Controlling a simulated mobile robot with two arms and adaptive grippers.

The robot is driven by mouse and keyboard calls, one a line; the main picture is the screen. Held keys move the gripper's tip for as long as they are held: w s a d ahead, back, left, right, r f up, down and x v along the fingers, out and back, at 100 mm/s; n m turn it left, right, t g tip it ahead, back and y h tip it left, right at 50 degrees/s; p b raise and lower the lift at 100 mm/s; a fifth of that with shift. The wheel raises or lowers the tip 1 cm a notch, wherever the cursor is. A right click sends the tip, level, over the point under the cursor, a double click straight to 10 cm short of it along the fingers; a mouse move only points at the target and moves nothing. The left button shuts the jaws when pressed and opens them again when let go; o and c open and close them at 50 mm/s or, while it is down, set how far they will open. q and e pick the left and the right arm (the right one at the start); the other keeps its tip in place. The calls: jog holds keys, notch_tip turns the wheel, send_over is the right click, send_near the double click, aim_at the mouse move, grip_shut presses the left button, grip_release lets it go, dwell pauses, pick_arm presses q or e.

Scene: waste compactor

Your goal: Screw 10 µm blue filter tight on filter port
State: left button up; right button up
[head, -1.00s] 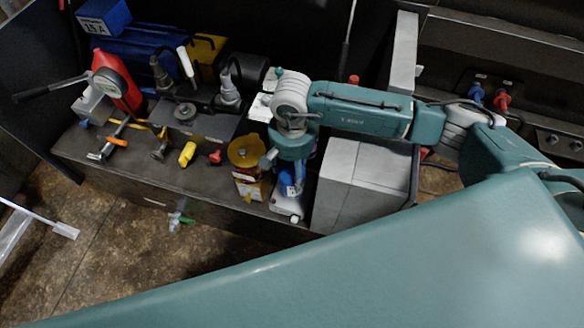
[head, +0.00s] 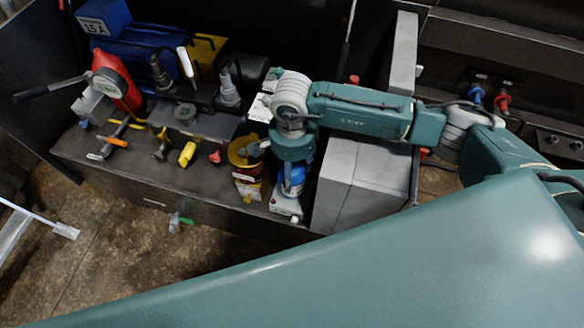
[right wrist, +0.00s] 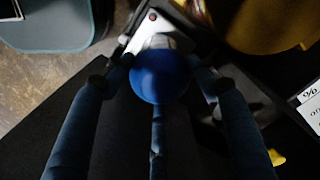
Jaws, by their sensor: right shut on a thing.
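The blue filter (head: 292,182) is upright at the front of the bench, above a white base with a red dot (head: 286,208). My right gripper (head: 291,168) comes down over it from above and is shut on it. In the right wrist view the filter's round blue top (right wrist: 160,76) sits between my dark fingers (right wrist: 158,92). A pale metallic part (right wrist: 158,42) shows just beyond it, by the white base (right wrist: 188,32). The filter's lower end and the port thread are hidden, so I cannot tell how tightly it sits. My left gripper is not in view.
An amber-yellow canister (head: 246,155) stands close left of the filter. A grey box (head: 350,185) stands close to the right. Floor lies in front of the bench.

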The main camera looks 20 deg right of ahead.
jog(key=m, duration=0.4)
jog(key=shift+m, duration=0.3)
jog(key=o, duration=1.3)
jog(key=shift+c, duration=0.2)
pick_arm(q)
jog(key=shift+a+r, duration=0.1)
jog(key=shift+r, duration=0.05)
pick_arm(e)
jog(key=shift+c, duration=0.4)
